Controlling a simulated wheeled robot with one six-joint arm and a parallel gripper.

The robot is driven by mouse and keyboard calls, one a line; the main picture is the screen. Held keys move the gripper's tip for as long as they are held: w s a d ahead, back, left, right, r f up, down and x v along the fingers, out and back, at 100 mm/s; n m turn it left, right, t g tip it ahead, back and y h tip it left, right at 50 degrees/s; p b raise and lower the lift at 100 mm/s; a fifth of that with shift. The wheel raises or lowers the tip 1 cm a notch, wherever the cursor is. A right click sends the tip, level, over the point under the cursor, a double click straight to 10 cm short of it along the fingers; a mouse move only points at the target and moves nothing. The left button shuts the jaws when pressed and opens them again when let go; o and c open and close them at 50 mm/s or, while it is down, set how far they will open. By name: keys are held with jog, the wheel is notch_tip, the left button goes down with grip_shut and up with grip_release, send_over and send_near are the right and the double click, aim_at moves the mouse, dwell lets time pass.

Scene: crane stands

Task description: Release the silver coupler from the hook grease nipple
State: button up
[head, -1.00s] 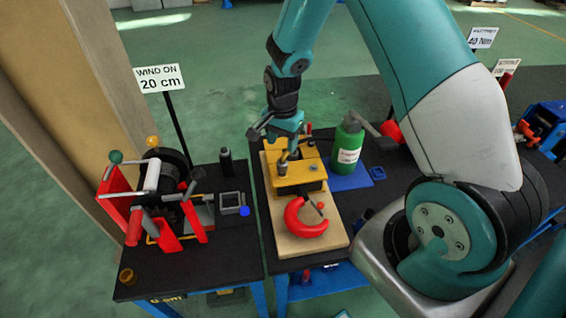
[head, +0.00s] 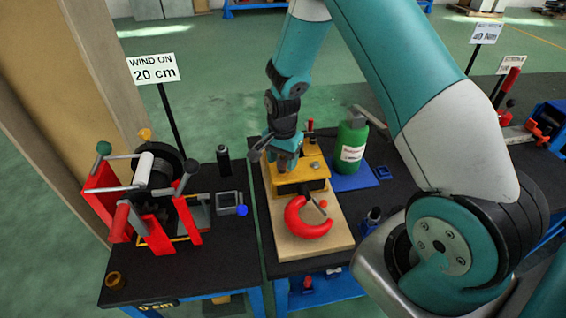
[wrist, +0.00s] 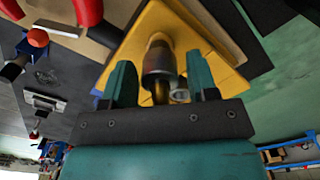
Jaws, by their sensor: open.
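The red hook (head: 308,218) hangs from a yellow block (head: 300,180) on a wooden board (head: 325,240). The silver coupler (wrist: 160,60) shows in the wrist view as a grey cylinder against the yellow block, with a brass-coloured part at its near end. My gripper (wrist: 161,84) is open, with one teal finger on each side of the coupler; I see gaps between fingers and coupler. In the head view my gripper (head: 287,164) is low over the left part of the yellow block and hides the coupler. The grease nipple is hidden.
A green bottle (head: 351,145) on a blue mat (head: 345,182) stands close to the right. A red-framed winch (head: 150,205) and a sign (head: 153,69) are on the left table. A gap separates the two tables.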

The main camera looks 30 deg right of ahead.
jog(key=c, duration=0.9)
jog(key=shift+r, duration=0.2)
jog(key=shift+r+p, duration=1.55)
jog(key=shift+r, duration=0.3)
